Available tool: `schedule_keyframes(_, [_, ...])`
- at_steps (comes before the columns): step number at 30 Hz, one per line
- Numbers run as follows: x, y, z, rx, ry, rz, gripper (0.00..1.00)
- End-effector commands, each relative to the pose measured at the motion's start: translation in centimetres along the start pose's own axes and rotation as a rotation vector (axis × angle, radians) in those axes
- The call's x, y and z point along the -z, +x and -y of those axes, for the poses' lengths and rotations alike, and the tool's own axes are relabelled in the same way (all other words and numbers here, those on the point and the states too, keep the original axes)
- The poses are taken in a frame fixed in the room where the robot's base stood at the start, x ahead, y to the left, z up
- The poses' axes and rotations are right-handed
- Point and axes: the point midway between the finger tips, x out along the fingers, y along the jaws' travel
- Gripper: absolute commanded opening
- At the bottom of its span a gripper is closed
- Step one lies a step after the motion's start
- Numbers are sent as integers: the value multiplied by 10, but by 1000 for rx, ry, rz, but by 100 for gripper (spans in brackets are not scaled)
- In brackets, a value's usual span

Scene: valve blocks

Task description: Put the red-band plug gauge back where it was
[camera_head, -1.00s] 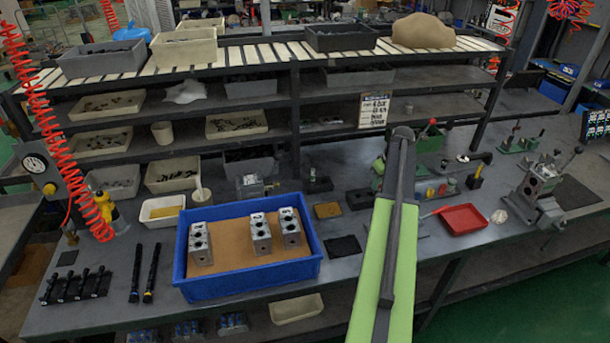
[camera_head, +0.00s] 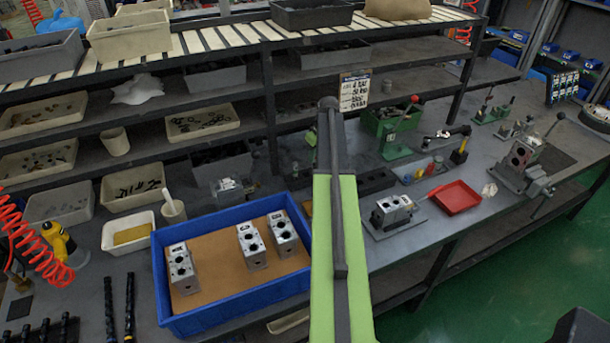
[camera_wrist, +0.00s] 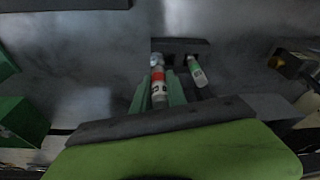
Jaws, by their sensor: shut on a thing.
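The red-band plug gauge (camera_wrist: 158,76), a pale cylinder with a red band and a metal end, is in the wrist view. My gripper (camera_wrist: 158,88) is shut on it, with a green finger on each side. Its metal end is at the left of a dark block (camera_wrist: 181,45); I cannot tell whether it is seated there or only in front of it. A green-band plug gauge (camera_wrist: 197,72) is just to the right, at the same block and apart from my fingers. In the head view my arm hides my gripper and the held gauge.
A blue tray (camera_head: 160,292) with several valve blocks stands left of my arm. A valve block in a fixture (camera_head: 391,211) and a red tray (camera_head: 457,197) are to the right. A green-based lever press (camera_head: 392,143) stands behind. Shelves run along the back.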

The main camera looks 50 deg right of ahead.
Motion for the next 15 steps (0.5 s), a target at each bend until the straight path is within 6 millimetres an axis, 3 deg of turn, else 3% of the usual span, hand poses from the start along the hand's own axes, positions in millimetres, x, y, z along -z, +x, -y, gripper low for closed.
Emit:
schedule_keyframes(1, [8, 18, 4, 0, -1, 0, 0])
schedule_keyframes(3, [18, 28, 10, -1, -1, 0, 0])
schedule_keyframes(9, [30, 36, 17, -2, 4, 1, 0])
schedule_keyframes(15, [26, 48, 17, -2, 5, 0, 0])
